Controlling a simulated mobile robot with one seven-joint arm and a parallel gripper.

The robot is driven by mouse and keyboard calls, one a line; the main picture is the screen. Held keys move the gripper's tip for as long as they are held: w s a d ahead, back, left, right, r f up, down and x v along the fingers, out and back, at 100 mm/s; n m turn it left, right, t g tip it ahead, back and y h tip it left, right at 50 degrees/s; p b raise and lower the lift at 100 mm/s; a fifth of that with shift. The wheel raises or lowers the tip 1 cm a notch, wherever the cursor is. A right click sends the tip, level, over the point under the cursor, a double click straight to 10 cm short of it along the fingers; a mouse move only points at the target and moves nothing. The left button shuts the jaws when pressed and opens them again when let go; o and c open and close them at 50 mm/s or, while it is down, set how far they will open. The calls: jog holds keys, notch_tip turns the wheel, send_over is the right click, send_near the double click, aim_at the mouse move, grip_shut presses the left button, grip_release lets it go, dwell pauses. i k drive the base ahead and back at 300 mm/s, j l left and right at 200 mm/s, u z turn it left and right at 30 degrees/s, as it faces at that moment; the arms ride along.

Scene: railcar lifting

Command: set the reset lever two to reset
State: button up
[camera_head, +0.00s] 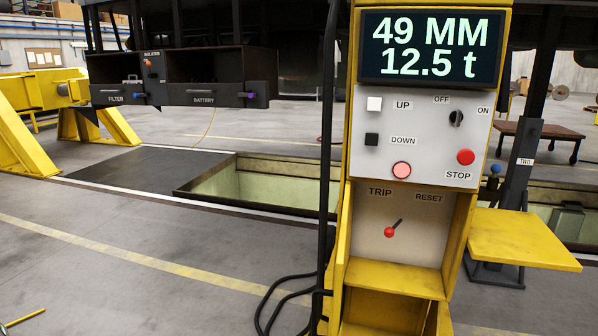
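The reset lever (394,228) is on the lower white panel of the yellow control stand, below the words TRIP at left and RESET at right. It shows as a red ball at the lower left and a short dark rod slanting to the upper right. I cannot tell which end is the pivot. No number two is readable beside it. My gripper is not in view.
The control stand (395,273) carries a display (432,48) reading 49 MM and 12.5 t, with buttons and an OFF/ON switch (456,118) beneath. A yellow shelf (520,238) juts out at its right.

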aim_at(389, 233)
jog(key=i+j+z, duration=0.4)
jog(key=j, duration=0.15)
jog(key=i+j+z, duration=0.2)
jog(key=j+z, duration=0.25)
jog(key=j, duration=0.15)
jog(key=i+j+z, duration=0.2)
jog(key=j, duration=0.2)
jog(key=k+l, duration=0.1)
jog(key=l, duration=0.85)
jog(key=k+l, duration=0.15)
jog(key=l, duration=0.3)
jog(key=i+j, duration=0.15)
jog(key=i, duration=0.3)
